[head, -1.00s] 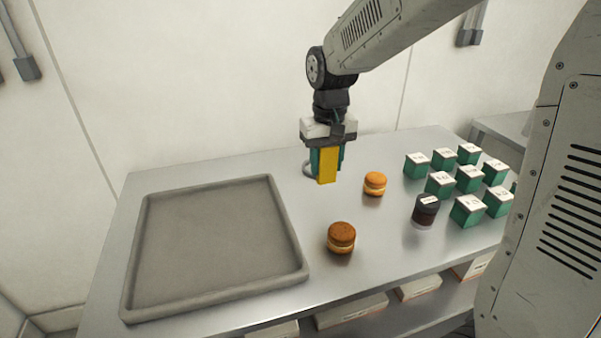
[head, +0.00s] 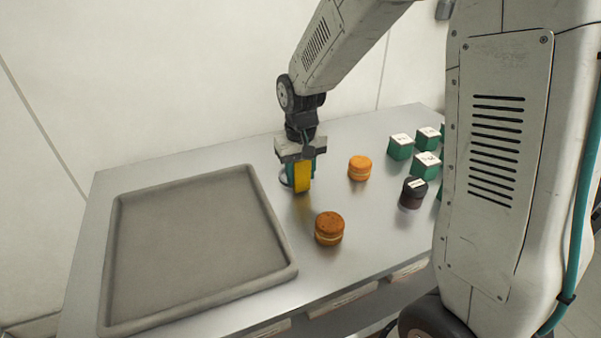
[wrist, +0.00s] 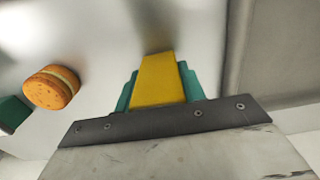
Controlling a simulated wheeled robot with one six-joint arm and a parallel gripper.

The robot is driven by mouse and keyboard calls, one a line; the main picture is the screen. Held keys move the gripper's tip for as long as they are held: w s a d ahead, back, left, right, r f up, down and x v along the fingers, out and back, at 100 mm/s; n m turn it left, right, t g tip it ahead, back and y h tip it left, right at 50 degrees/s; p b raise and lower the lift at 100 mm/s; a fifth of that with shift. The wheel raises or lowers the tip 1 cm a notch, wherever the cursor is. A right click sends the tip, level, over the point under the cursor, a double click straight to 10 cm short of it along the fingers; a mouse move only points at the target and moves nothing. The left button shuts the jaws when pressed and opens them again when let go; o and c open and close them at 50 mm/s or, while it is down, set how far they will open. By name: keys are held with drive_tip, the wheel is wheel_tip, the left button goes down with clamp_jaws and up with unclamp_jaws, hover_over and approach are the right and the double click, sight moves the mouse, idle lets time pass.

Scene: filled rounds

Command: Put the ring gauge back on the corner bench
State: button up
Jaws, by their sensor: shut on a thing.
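I cannot tell whether the gauge touches the worktop. I cannot tell whether this worktop is the corner bench.
A grey empty tray (head: 195,240) fills the worktop's left. A brown macaron (head: 329,229) and an orange macaron (head: 359,168) stand near my gripper. A dark-lidded jar (head: 413,193) and several green boxes (head: 400,147) stand to the right, partly hidden by my arm's body.

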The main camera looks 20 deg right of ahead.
drive_tip(key=shift+f, duration=0.3)
drive_tip(key=o, duration=1)
